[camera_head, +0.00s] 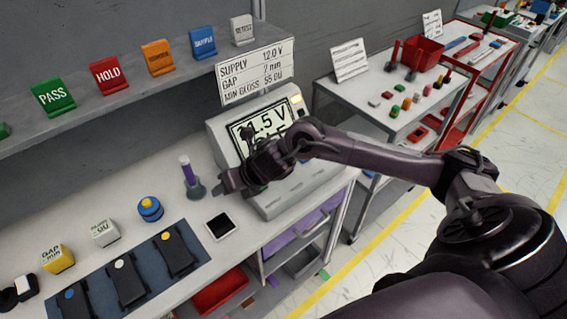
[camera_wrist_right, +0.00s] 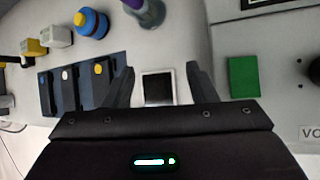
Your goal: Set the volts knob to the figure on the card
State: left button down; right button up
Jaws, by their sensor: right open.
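The white card (camera_head: 256,72) on the shelf edge reads SUPPLY 12.0 V, GAP 2 mm, MIN GLOSS 55 GU. Below it stands the grey supply unit (camera_head: 222,138) with a lit display (camera_head: 262,119). The display's upper line ends in "1.5 V"; my arm covers part of it. My right gripper (camera_head: 224,182) is open and empty at the unit's left front. In the right wrist view its fingers (camera_wrist_right: 159,80) are apart. A dark round part, possibly the volts knob (camera_wrist_right: 315,70), is cut by the right edge, above a label starting "VO". My left gripper is not in view.
A white-framed dark square (camera_head: 221,226) lies on the bench near the gripper. A purple-topped bottle (camera_head: 188,172), a blue pot (camera_head: 150,208) and a mat (camera_head: 203,251) with black devices are to the left. A green square (camera_wrist_right: 243,77) is on the unit.

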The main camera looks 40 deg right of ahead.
jog(key=d+r+n, duration=0.1)
jog(key=d, duration=0.2)
jog(key=d+n+g+h, duration=0.1)
jog(key=d, duration=0.3)
jog(key=d+r+n, duration=0.1)
jog(key=d+n, duration=0.1)
jog(key=d, duration=0.1)
jog(key=shift+d+r, duration=0.3)
jog(key=s+d+r+n+g+h, duration=0.1)
jog(key=s+d+r+n+g, duration=0.1)
jog(key=d, duration=0.5)
jog(key=p+x, duration=0.2)
jog(key=x, duration=0.4)
jog(key=shift+w+a, duration=0.1)
jog(key=shift+w, duration=0.05)
jog(key=shift+w+a+f, duration=0.1)
jog(key=shift+w+f, duration=0.1)
jog(key=shift+f, duration=0.45)
jog(key=c, duration=1)
